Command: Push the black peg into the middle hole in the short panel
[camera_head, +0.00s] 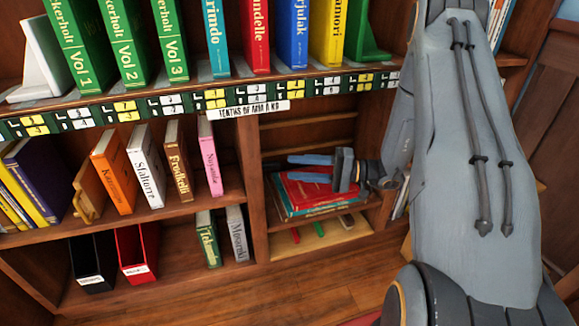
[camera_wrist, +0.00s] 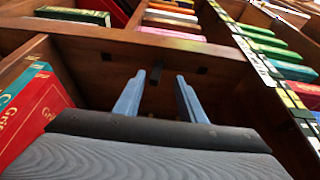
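In the wrist view, a small black peg (camera_wrist: 154,73) shows just beyond and between my fingertips, in line with the middle of the wooden short panel (camera_wrist: 82,52). Dark holes show in the panel on either side of it. How deep the peg sits is too small to tell. My gripper (camera_wrist: 162,78) is open, with a gap beside the peg. In the head view, my gripper (camera_head: 293,169) points left inside the lower right compartment, towards the upright panel (camera_head: 252,180). The peg cannot be made out there.
The shelf (camera_head: 200,82) above holds upright books. More books, such as an orange one (camera_head: 114,172), stand left of the panel.

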